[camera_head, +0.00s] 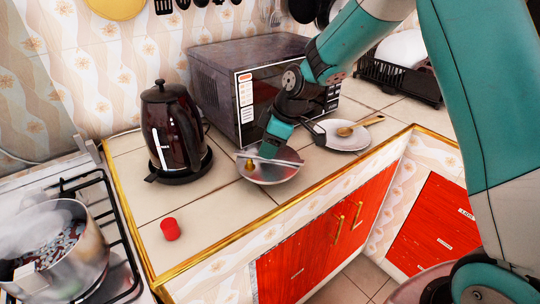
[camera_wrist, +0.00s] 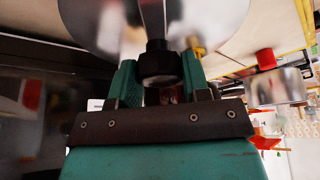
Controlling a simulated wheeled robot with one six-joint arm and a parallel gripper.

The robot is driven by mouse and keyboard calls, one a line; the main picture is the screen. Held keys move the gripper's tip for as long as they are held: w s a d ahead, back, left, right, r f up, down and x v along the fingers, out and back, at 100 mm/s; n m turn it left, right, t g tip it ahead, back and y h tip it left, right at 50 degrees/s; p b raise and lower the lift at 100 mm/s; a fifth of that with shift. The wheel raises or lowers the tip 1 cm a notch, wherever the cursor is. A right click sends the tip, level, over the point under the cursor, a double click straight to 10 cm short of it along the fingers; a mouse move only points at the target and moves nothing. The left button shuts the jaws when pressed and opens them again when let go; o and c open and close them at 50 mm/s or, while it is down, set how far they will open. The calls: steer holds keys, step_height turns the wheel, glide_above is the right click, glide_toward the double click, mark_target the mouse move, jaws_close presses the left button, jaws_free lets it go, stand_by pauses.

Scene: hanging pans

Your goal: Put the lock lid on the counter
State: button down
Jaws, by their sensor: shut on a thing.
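The lock lid (camera_head: 276,175) is a round, shiny silver metal disc with a lock bar across it and a small brass-coloured part. It is at the counter (camera_head: 215,207) in front of the microwave. Whether its underside touches the counter cannot be told. My gripper (camera_head: 275,142) comes down on it from behind. In the wrist view, the green fingers of my gripper (camera_wrist: 157,72) are shut on the black knob of the lid (camera_wrist: 95,25), whose disc fills the top of the picture.
A dark kettle (camera_head: 172,128) stands left of the lid, and a microwave (camera_head: 245,75) behind it. A red cap (camera_head: 170,229) sits near the front edge. A steaming pot (camera_head: 65,240) is on the stove.

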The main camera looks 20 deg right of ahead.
steer(key=shift+f, duration=1.8)
steer(key=shift+f, duration=0.15)
steer(key=c, duration=0.6)
jaws_free()
steer(key=b+v, duration=0.1)
steer(key=v, duration=1.1)
steer(key=s+a+r+m, duration=0.1)
steer(key=s+a+m, duration=0.1)
steer(key=s, duration=0.7)
steer(key=s+a+r+m+g, duration=0.1)
steer(key=s+a+r, duration=0.1)
steer(key=s, duration=0.8)
steer(key=s+a+r+m+g, duration=0.1)
steer(key=s+a, duration=0.3)
steer(key=s, duration=0.5)
steer(key=shift+s+a+r+m, duration=0.1)
steer(key=shift+s+r+m, duration=0.15)
steer(key=shift+r+m, duration=0.45)
steer(key=shift+f, duration=0.1)
